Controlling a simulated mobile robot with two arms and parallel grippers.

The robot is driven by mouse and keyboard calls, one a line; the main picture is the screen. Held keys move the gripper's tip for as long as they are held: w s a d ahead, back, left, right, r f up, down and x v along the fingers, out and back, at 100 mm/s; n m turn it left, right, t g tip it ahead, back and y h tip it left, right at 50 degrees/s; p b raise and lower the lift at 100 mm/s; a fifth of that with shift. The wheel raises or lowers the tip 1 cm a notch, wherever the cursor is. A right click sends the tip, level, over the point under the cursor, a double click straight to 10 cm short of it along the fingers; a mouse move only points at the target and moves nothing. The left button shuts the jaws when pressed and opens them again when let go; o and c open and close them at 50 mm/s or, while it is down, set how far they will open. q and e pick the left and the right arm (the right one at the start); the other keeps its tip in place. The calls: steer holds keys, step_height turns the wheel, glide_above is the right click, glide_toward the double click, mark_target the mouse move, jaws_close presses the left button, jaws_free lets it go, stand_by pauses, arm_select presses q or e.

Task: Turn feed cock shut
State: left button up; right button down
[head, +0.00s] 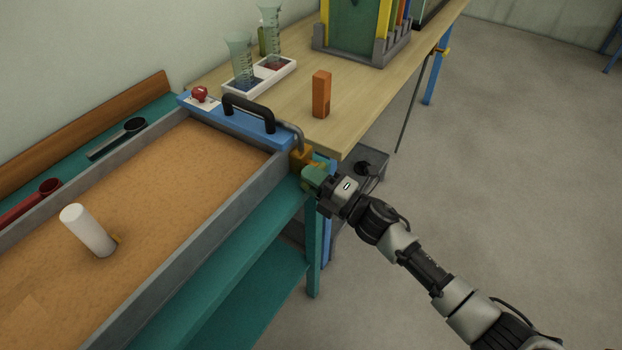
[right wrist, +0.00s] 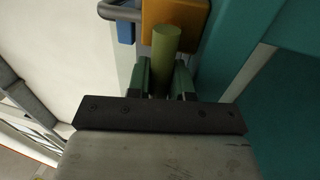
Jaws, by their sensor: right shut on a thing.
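The feed cock shows as a yellow block (head: 300,157) at the near right corner of the flume's blue end box (head: 235,122), below a bent grey pipe (head: 294,134). In the right wrist view, the yellow block (right wrist: 175,25) is at the top, with an olive-green lever (right wrist: 165,50) standing out from it towards me. My right gripper (head: 315,176) reaches the cock from the right. Its green fingers (right wrist: 162,78) are shut on the lever, one on each side. In the head view the fingers mostly hide the lever. My left gripper is not in view.
The sand-filled flume (head: 215,150) holds a tilted white cylinder (head: 88,230). A black handle (head: 249,112) and a red knob (head: 200,93) sit on the blue box. An orange block (head: 321,94) stands on the wooden bench (head: 372,85). The floor at right is clear.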

steer(key=c, duration=1)
jaws_free()
steer(key=shift+s, duration=0.1)
steer(key=shift+c, duration=0.2)
steer(key=shift+f, duration=0.15)
